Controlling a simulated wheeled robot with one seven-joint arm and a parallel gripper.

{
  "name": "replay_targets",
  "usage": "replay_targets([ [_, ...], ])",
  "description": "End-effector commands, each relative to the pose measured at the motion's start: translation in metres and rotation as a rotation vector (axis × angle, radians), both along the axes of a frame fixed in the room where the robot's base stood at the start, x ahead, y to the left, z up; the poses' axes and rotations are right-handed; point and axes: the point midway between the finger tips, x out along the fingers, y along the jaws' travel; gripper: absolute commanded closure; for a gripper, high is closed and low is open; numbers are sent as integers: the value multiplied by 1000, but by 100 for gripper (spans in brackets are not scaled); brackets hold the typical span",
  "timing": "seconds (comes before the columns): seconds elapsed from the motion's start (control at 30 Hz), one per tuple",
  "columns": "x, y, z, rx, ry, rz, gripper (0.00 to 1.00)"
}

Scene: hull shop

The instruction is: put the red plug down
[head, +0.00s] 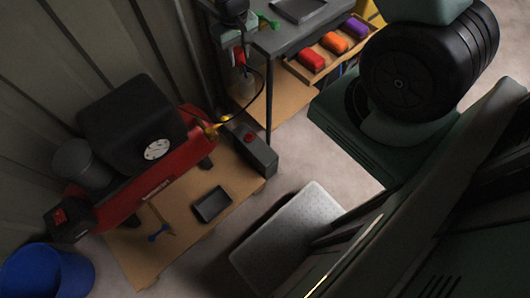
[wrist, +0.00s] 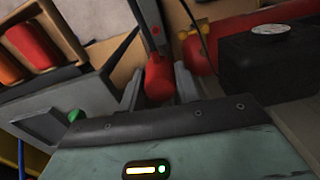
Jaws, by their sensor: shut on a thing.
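The red plug (wrist: 158,80) is between the two fingers of my gripper (wrist: 160,88) in the wrist view. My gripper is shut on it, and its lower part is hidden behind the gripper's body. In the head view a small red patch (head: 239,57), seemingly the plug, shows at my gripper, beside the left end of the grey bench (head: 284,42). I cannot tell whether the plug touches anything below it.
The bench carries a dark tray (head: 299,9) and a green piece (head: 266,20). A wooden rack (head: 318,70) holds red, orange and purple pieces. A red compressor (head: 150,190) stands on a wooden board (head: 222,180) with a small black tray (head: 211,205). A blue bucket (head: 45,272) is lower left.

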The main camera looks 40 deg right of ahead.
Motion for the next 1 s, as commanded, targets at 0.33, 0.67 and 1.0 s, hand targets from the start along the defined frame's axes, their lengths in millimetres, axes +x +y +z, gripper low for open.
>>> replay_targets([
  [0.33, 14, 0, -89, -1, -2, -49, 100],
  [0.67, 26, 0, -159, -2, -3, -100, 100],
  [1.0, 36, 0, -230, -1, -1, -152, 100],
])
